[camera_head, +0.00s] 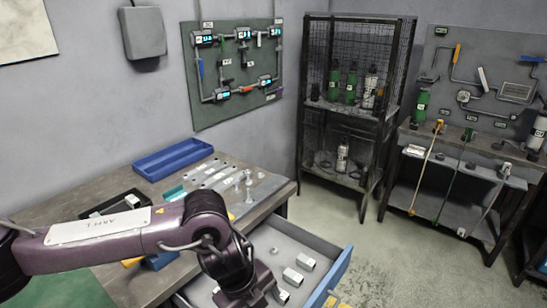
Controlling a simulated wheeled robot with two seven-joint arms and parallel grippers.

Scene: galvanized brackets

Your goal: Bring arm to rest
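My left arm comes in from the left across the workbench (60,205) and bends down at its elbow. My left gripper (250,297) is at the bottom of the view, over or inside an open drawer (338,272) with a blue front edge. Its fingers are dark and small, so whether they are open or shut cannot be told. Small pale metal brackets (292,277) lie in the drawer to the right of the gripper. One lies very close to it; I cannot tell whether they touch. My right arm and gripper are not in view.
A blue tray (173,158), a dark tray (112,203) and a grey plate with upright metal pegs (240,185) are on the bench. A wire-mesh cabinet (350,100) stands behind. Another bench (470,155) is at right. The floor between is clear.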

